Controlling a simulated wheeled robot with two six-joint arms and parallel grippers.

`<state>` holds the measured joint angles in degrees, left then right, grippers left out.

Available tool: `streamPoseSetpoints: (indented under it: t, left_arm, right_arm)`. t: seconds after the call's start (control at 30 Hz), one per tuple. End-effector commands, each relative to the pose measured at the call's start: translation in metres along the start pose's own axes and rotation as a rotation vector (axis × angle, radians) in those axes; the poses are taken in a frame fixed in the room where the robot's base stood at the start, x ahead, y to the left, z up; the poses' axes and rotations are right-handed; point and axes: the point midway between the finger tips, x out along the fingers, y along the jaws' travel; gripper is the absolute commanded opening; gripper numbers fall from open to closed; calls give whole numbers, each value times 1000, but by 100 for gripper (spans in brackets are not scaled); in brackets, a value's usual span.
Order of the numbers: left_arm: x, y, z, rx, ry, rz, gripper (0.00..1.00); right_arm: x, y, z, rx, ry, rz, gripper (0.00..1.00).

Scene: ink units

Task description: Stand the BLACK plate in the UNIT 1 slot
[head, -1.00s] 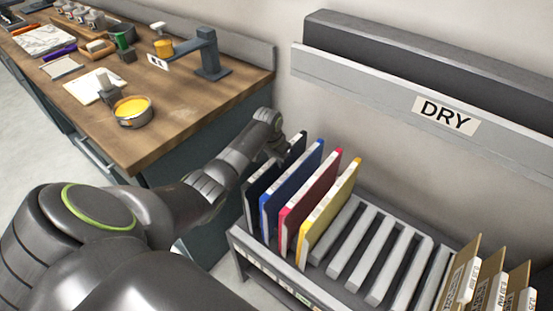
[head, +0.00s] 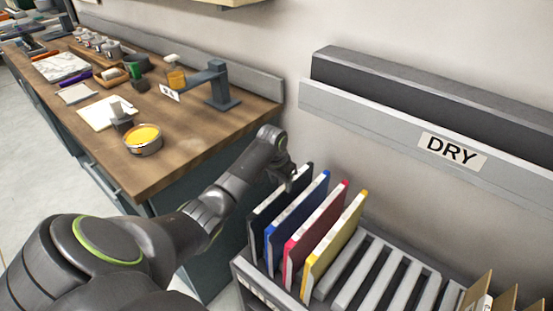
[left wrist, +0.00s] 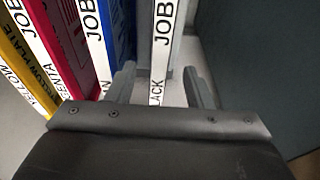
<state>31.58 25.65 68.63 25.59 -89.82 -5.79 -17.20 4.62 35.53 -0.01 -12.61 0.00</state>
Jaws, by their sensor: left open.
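The black plate (head: 266,220) stands upright at the left end of a grey slotted rack (head: 243,268), beside the blue plate (head: 297,218). My left gripper (head: 292,181) is at the top of the black plate. In the left wrist view, the black plate's white labelled edge (left wrist: 165,45) runs between the two open fingers of my left gripper (left wrist: 160,78). Gaps show on both sides, so the fingers are not closed on it. The blue plate (left wrist: 122,30) is just left of the left finger. I see no UNIT 1 slot. My right gripper is not in view.
Magenta (head: 314,232) and yellow (head: 335,242) plates stand right of the blue one, followed by empty slots. Cardboard-coloured sleeves (head: 476,294) stand at the right. A wooden workbench (head: 200,135) is at the left. A DRY rack (head: 400,118) is on the wall.

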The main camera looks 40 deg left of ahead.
Motion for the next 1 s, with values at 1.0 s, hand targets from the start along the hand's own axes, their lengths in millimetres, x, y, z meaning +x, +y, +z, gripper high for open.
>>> streamPoseSetpoints:
  t: [1.0]
  left_arm:
    - [-118, 0, 0, 0, 0, 1, 47]
  right_arm:
    - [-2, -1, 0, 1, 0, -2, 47]
